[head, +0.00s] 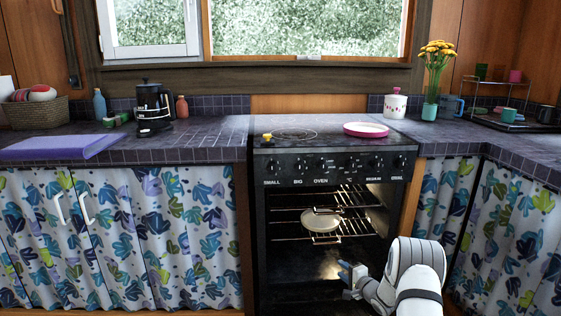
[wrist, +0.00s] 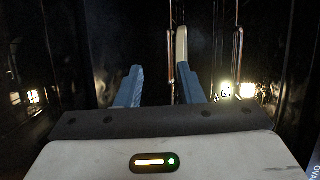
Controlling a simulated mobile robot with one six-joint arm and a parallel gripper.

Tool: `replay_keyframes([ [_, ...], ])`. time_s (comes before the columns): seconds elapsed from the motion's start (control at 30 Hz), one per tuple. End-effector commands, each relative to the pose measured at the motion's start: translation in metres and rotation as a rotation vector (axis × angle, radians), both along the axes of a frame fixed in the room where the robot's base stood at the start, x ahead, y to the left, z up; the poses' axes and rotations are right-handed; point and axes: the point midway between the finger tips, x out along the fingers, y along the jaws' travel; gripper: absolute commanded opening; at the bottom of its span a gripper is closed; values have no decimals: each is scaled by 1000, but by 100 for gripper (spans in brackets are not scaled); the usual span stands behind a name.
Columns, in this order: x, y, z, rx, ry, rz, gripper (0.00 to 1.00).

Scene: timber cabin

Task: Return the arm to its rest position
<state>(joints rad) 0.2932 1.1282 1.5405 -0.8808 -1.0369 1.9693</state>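My gripper (head: 347,274) is low in front of the oven's opening in the head view, below the lower rack. My white arm reaches in from the lower right. In the wrist view the two blue fingers of my gripper (wrist: 160,88) stand apart with nothing between their tips, inside or facing the dark oven interior. A pale thing (wrist: 182,48) rises behind the right finger, near the metal rack bars. The oven (head: 325,285) is lit inside, and its door is not clearly seen.
A light round dish (head: 322,220) sits on an oven rack (head: 353,229). The stovetop above holds a pink plate (head: 366,129). Counters flank the stove, with a coffee maker (head: 153,108) at left and a vase of yellow flowers (head: 431,108) at right. Patterned curtains (head: 130,235) hang below.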

Motion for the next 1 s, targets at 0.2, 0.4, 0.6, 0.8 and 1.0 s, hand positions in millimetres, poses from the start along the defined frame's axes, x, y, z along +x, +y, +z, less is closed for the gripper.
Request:
replay_keyframes([
  [0.2,3,-5,50,-127,2,-39,34],
  [0.4,1,-8,105,-276,15,-77,34],
  [0.6,-15,-11,191,-494,55,-116,34],
  [0.8,-63,-11,295,-765,156,-121,34],
  [1.0,-135,-3,383,-991,284,-52,34],
])
